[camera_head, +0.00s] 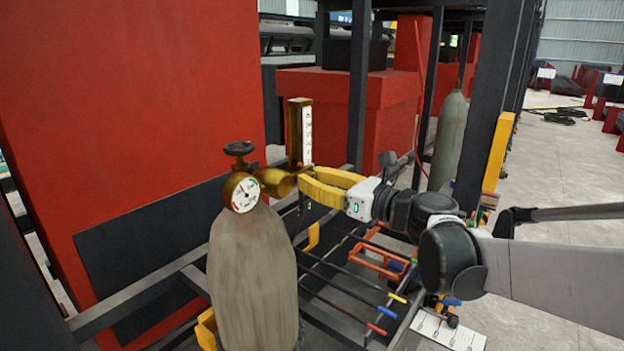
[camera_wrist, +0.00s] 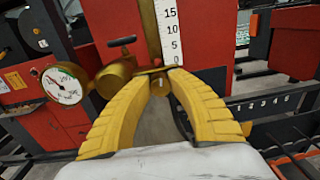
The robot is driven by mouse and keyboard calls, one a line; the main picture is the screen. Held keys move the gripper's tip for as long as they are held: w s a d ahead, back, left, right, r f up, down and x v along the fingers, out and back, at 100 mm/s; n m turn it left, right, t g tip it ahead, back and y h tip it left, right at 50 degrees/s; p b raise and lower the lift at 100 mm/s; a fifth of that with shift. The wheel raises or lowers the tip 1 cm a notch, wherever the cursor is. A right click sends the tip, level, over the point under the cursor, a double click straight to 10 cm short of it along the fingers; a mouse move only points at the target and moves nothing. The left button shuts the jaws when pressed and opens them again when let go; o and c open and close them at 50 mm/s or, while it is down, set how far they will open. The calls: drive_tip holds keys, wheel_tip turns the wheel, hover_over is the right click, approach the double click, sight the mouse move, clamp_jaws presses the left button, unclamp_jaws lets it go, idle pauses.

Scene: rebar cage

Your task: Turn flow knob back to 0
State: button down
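My gripper (camera_head: 304,180) has yellow ribbed fingers and reaches in from the right to the brass regulator (camera_head: 276,182) on top of the grey gas cylinder (camera_head: 252,275). In the wrist view the fingertips (camera_wrist: 157,74) come close together on a small brass part, the flow knob (camera_wrist: 158,86), below the flow tube. The fingers cover most of the knob, so its turn angle cannot be read. The upright flow scale (camera_head: 307,135) stands just above the fingertips; the wrist view shows its marks 0, 5, 10 and 15 (camera_wrist: 171,32). The flow reading is not clear.
A round white-faced gauge (camera_head: 244,194) and a dark valve handwheel (camera_head: 238,149) sit left of my gripper. A large red panel (camera_head: 130,90) stands behind. Dark frame posts (camera_head: 360,85) and rebar rods (camera_head: 350,275) surround the arm. Open floor (camera_head: 570,170) lies right.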

drive_tip(key=shift+n, duration=0.4)
drive_tip(key=n, duration=0.6)
drive_tip(key=shift+n, duration=0.3)
drive_tip(key=n, duration=0.3)
drive_tip(key=shift+n+y, duration=0.3)
drive_tip(key=n, duration=0.4)
drive_tip(key=shift+f+n, duration=0.1)
drive_tip(key=shift+n, duration=0.3)
drive_tip(key=n, duration=0.3)
drive_tip(key=shift+n, duration=0.4)
drive_tip(key=n, duration=0.3)
drive_tip(key=shift+f+n+g, duration=0.1)
drive_tip(key=shift+n+g, duration=0.3)
drive_tip(key=n, duration=0.6)
drive_tip(key=shift+n+y, duration=0.3)
drive_tip(key=shift+f, duration=0.1)
